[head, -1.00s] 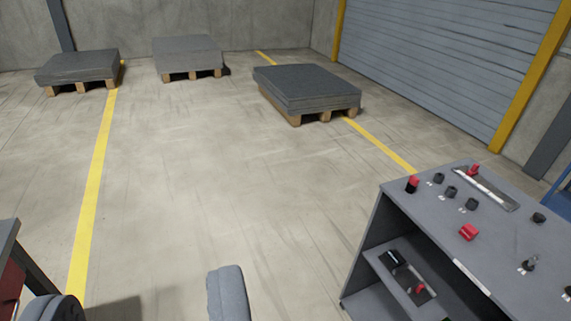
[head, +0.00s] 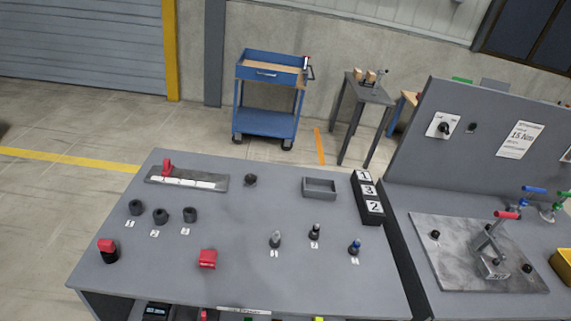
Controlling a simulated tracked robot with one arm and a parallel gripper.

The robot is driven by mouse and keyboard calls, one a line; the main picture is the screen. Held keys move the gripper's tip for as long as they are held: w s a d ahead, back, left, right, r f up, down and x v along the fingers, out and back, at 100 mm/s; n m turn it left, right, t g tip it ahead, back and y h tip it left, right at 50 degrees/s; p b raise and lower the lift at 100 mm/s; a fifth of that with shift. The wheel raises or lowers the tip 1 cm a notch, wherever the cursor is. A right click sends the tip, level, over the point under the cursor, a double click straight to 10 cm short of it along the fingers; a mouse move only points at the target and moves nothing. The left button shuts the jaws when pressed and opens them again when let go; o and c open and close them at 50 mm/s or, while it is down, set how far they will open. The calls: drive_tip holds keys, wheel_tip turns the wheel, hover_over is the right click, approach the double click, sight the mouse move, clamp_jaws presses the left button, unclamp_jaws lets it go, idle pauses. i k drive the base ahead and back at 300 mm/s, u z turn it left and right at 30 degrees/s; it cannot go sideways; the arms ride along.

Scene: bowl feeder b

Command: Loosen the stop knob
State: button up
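A metal rail with a white scale strip (head: 205,182) lies at the back left of the grey bench top (head: 285,275). A small red knob (head: 167,166) stands upright near the rail's left end; it looks like the stop knob, but no label confirms this. A black knob (head: 250,180) sits just right of the rail. A red-topped black button (head: 108,251) stands at the front left, and a red block (head: 207,259) at the front middle. My gripper is not visible in the current view.
Several black caps (head: 160,216) and small pegs (head: 315,232) stand on the bench, beside a grey tray (head: 319,188) and a numbered black block (head: 368,198). At right are an upright panel (head: 480,165) and a plate with coloured handles (head: 450,255). A blue cart (head: 268,125) stands behind.

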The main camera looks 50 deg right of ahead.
sight(251, 178)
drive_tip(key=z, duration=0.6)
drive_tip(key=i, duration=1.1)
drive_tip(key=z, duration=0.5)
